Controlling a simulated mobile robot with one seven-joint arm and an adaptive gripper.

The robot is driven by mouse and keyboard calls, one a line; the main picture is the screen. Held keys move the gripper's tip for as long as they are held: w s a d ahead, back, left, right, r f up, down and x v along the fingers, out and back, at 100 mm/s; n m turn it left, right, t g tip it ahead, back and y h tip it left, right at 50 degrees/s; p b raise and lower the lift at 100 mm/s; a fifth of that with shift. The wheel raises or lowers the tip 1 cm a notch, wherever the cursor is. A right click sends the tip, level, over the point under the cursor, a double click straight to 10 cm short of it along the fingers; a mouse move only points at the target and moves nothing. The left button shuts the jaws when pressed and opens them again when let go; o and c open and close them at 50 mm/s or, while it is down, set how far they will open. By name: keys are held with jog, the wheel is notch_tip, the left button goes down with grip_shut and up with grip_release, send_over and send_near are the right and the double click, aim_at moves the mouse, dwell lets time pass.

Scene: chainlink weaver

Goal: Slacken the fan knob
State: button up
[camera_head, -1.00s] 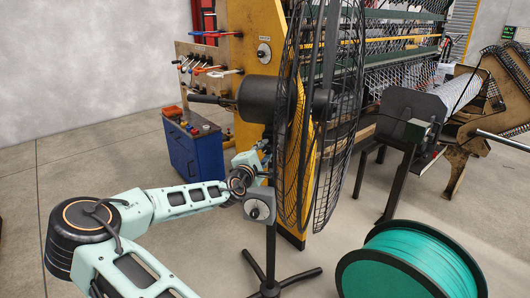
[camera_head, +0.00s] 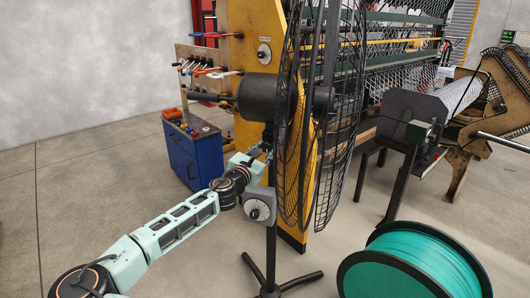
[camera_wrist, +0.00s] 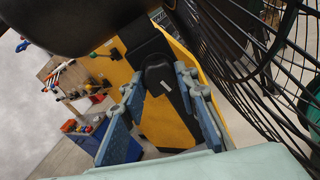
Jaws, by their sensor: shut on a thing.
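The black pedestal fan stands in the middle of the head view, with its motor housing (camera_head: 262,99) on the post and its wire cage (camera_head: 335,120) to the right. My gripper (camera_head: 266,150) is at the post just below the housing, partly hidden there by my wrist. In the wrist view my gripper (camera_wrist: 160,78) has its blue-grey fingers on either side of a dark, round-ended piece (camera_wrist: 158,72), which appears to be the fan knob, and is shut on it. The knob is hidden in the head view. The housing is the dark mass at the wrist view's top left.
The cage wires (camera_wrist: 262,75) run close on the right of my gripper. A yellow machine panel (camera_head: 258,40) stands behind the fan, and a blue cabinet (camera_head: 186,160) is at left. A teal spool (camera_head: 415,262) stands at front right. The floor at left is clear.

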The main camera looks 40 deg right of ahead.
jog(key=shift+n, duration=1.4)
jog(key=o, duration=1.1)
jog(key=v, duration=1.2)
jog(key=shift+f, duration=0.3)
